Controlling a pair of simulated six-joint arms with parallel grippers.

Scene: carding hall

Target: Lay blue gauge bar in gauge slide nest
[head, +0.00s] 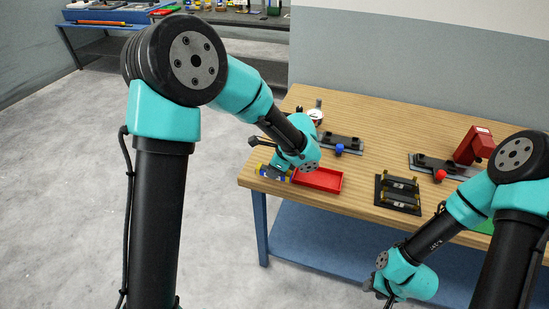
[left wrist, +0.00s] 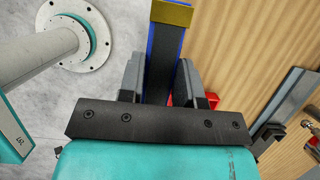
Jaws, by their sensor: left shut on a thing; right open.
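The blue gauge bar (left wrist: 164,55), a dark bar with blue sides and a brass-coloured end, stands between the fingers of my left gripper (left wrist: 160,85) in the left wrist view. In the head view my left gripper (head: 275,171) is shut on it at the table's left end, beside the red tray; the bar (head: 264,171) is mostly hidden there. A black plate (head: 379,189) with two dark rails and brass-coloured ends lies right of the tray; I cannot tell for sure that it is the gauge slide nest. My right gripper (head: 379,292) is open and empty, off the table's front.
The red tray (head: 319,180) looks empty. Behind it is a dark slide fixture with a blue knob (head: 339,149). Another fixture with a red knob (head: 440,175) stands near a red block (head: 474,146) at right. The wooden table (head: 375,118) has clear room behind these.

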